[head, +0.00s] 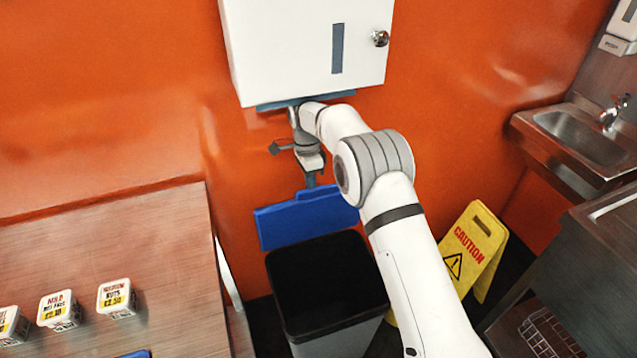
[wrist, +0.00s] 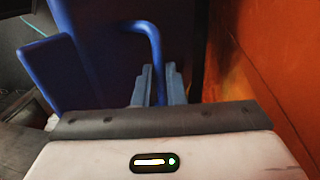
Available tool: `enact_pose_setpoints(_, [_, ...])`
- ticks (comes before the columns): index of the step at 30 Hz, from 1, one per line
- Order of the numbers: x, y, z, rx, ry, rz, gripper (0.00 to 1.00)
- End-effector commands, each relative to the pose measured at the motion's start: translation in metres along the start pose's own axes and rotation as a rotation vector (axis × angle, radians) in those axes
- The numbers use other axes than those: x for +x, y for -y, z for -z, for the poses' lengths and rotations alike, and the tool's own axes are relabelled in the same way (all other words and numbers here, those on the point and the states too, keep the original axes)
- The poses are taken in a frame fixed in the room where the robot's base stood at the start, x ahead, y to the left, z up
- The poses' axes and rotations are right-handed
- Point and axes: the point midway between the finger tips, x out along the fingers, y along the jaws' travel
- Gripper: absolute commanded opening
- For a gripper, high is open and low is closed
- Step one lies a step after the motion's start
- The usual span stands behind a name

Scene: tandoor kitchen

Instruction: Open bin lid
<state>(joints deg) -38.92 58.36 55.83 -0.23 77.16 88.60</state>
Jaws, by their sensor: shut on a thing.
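The bin (head: 325,285) stands on the floor by the orange wall, and its dark inside shows from above. Its blue lid (head: 305,218) is raised at the back, close to upright against the wall side. My gripper (head: 311,181) is at the lid's top edge, pointing down. In the wrist view the blue lid (wrist: 62,75) shows at the left, with a bent blue bar handle (wrist: 140,27) running down between the fingers. My gripper (wrist: 157,85) is shut on this handle. The exact contact is partly hidden by the fingers.
A white wall cabinet (head: 290,50) hangs just above my wrist. A yellow caution sign (head: 472,250) stands right of the bin. A wooden counter (head: 170,290) with small price tubs is at left, a sink (head: 580,135) at right.

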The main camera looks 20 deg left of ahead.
Motion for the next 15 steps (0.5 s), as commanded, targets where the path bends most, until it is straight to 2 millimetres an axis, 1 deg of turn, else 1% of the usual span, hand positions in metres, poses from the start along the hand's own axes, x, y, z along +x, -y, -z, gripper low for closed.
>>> enact_pose_setpoints(1, [0.0102,-0.0005,-0.0010,0.000,0.001,-0.012,0.00])
enact_pose_setpoints(12, [0.0106,-0.0009,0.0018,0.003,-0.001,-0.014,0.00])
enact_pose_setpoints(13, [0.0106,-0.0010,0.0020,0.003,-0.001,-0.014,0.11])
enact_pose_setpoints(15, [0.0104,-0.0009,0.0021,0.004,-0.001,-0.014,0.17])
